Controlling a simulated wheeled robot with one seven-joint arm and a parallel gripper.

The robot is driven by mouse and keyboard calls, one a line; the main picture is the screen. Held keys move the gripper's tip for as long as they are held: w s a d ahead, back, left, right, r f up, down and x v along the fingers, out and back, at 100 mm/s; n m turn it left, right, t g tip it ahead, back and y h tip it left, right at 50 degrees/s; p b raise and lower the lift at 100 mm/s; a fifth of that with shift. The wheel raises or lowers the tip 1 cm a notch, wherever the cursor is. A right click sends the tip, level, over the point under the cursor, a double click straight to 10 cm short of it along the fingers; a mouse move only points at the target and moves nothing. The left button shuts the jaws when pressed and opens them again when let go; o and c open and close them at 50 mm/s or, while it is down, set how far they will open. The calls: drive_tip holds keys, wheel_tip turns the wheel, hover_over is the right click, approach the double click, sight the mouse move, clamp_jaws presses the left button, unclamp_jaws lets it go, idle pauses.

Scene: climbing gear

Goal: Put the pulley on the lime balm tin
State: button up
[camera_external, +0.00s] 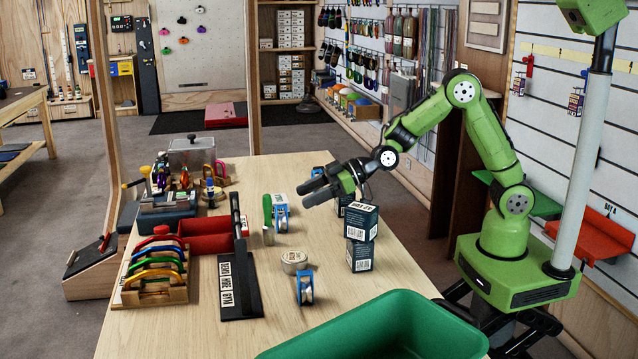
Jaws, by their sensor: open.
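A round, flat tin with a pale lid (294,257) lies on the wooden table, with nothing on its lid; its lime colour is not clear in this view. A blue and silver pulley (304,288) stands on the table just in front of the tin, apart from it. A second blue and silver pulley-like piece (281,216) stands farther back, beside a green-handled tool. My gripper (306,193) is open and empty above the table, behind and slightly right of the tin. Its fingers point left.
Two dark boxes (360,238) are stacked right of the tin, below my forearm, with another box partly hidden behind. A black stand with an upright post (240,285) is left of the tin. A green bin (385,330) fills the front right.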

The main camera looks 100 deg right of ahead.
sight(281, 205)
drive_tip(key=x, duration=0.8)
drive_tip(key=shift+w+a+f, duration=0.1)
drive_tip(key=shift+w+f, duration=0.1)
drive_tip(key=shift+s+r, duration=0.1)
drive_tip(key=shift+s, duration=0.05)
drive_tip(key=shift+c, duration=0.3)
drive_tip(key=c, duration=1.2)
